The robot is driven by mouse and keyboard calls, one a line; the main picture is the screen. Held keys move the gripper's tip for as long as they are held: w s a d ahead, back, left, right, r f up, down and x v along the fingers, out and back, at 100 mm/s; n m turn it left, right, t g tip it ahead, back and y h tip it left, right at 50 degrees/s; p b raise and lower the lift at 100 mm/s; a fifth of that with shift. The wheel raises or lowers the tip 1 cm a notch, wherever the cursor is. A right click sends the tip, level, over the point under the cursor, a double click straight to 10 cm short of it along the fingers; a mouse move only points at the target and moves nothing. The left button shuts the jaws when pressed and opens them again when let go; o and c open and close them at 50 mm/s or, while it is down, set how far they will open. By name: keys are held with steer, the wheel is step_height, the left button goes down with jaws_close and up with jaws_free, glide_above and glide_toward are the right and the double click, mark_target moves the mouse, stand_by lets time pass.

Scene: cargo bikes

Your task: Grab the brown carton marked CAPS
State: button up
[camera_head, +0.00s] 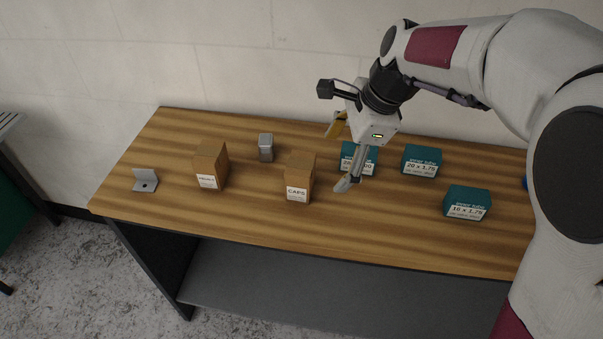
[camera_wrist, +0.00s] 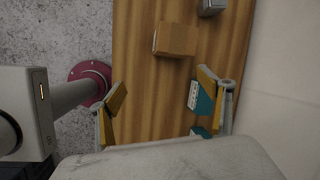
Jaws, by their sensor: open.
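The brown carton marked CAPS (camera_head: 299,180) stands upright on the wooden table, its white label facing front. My gripper (camera_head: 340,157) is open and empty above the table, to the right of this carton and apart from it. One finger hangs in front of a teal box. In the wrist view, a brown carton (camera_wrist: 177,40), by its place the CAPS one, lies beyond the spread fingers of my gripper (camera_wrist: 163,95). Its lettering cannot be read there.
Another brown carton (camera_head: 211,167) stands left. A grey metal block (camera_head: 265,148) is behind, between the cartons. A grey bracket (camera_head: 145,180) is far left. Teal boxes (camera_head: 345,148), (camera_head: 422,155), (camera_head: 468,198) stand right. The table (camera_head: 260,215) is clear in front of the CAPS carton.

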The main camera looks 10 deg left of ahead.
mark_target(303, 164)
steer(key=w+a+f+m, duration=0.1)
steer(key=a+f, duration=0.1)
steer(key=w+a+f+m, duration=0.1)
steer(key=w+a+f, duration=0.1)
steer(key=w+a+f+m+g, duration=0.1)
steer(key=a+f+m, duration=0.1)
steer(key=a, duration=0.1)
steer(key=shift+w+f+y, duration=0.15)
steer(key=shift+f+y, duration=0.05)
steer(key=shift+y, duration=0.2)
steer(key=shift+a+f, duration=0.1)
steer(key=shift+x, duration=1.15)
steer(key=shift+f, duration=0.1)
steer(key=shift+x, duration=2.45)
steer(key=shift+a, duration=0.1)
steer(key=c, duration=1.3)
